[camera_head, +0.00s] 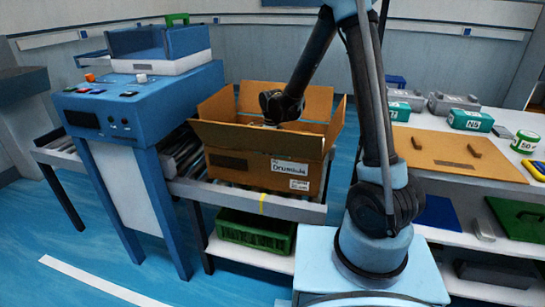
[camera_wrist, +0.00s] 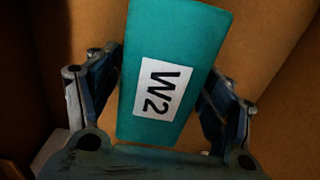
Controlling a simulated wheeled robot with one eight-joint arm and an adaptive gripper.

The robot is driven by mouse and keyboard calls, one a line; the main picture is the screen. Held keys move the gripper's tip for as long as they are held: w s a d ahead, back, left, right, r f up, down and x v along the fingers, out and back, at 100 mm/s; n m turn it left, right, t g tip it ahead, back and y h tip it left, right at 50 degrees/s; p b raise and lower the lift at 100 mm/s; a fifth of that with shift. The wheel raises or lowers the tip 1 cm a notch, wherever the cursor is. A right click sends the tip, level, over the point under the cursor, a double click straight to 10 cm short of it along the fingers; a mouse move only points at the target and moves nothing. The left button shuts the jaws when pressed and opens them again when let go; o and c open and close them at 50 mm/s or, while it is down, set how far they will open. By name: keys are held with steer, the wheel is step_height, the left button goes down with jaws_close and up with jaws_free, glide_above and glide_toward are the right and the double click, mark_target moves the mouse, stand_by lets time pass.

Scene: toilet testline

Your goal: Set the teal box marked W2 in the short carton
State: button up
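The teal box marked W2 (camera_wrist: 185,50) is between the two fingers of my gripper (camera_wrist: 165,75) in the wrist view. The fingers press on its two sides, and its white label faces the camera. Brown cardboard walls surround it there. In the head view my wrist (camera_head: 280,106) reaches down into the open brown carton (camera_head: 250,169), which stands on the roller conveyor with its flaps spread. The carton's front flap hides my fingertips and the box in that view. I cannot tell whether the box touches the carton floor.
A blue machine (camera_head: 140,105) stands left of the carton. A white table at right holds a brown board (camera_head: 455,153), a teal box marked N5 (camera_head: 470,121), another teal box (camera_head: 399,111), grey cases and a green-white round tin (camera_head: 525,142). A green crate (camera_head: 255,232) sits below the conveyor.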

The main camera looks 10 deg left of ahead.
stand_by(0.3)
step_height(320, 180, up, 12)
stand_by(0.7)
steer(key=shift+r, duration=0.1)
